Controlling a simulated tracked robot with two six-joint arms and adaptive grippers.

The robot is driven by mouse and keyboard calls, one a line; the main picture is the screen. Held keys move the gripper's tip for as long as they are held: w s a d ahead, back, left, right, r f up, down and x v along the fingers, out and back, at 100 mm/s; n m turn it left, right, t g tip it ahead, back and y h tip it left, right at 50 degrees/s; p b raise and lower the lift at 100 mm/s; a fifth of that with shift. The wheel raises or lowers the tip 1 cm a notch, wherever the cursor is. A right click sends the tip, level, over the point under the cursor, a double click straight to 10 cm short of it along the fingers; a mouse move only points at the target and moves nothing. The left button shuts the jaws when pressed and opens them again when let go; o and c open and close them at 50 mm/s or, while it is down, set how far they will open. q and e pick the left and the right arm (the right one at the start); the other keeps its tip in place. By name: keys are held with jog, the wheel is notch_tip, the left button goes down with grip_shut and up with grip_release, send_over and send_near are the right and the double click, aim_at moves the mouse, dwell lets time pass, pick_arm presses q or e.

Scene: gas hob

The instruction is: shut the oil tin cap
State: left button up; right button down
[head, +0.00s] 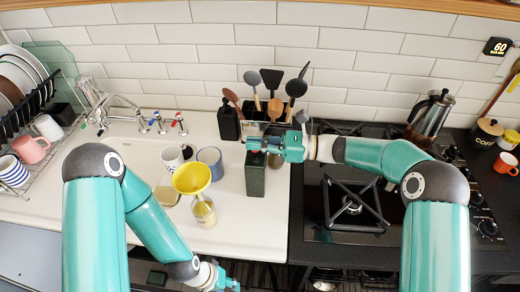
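A dark green, upright rectangular tin (255,175), which looks like the oil tin, stands on the right end of the white sink top, near the black hob. My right gripper (256,144) comes in from the right and lies level across the top of the tin. It hides the tin's top and cap, so I cannot tell how the cap stands or whether the fingers touch it. The finger gap is too small to make out. My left gripper (230,286) is low at the bottom edge, partly cut off, well below the tin; its finger state is unclear.
A yellow funnel (192,178) sits in a bottle (204,212) left of the tin, beside a blue-grey mug (211,160) and a white mug (172,157). A dark bottle (228,122) and a utensil holder stand behind. The hob grate (352,207) lies to the right.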

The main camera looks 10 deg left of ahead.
jog(key=shift+s+n+b, duration=0.3)
jog(key=shift+n+b, duration=0.9)
jog(key=c, duration=1.4)
grip_release()
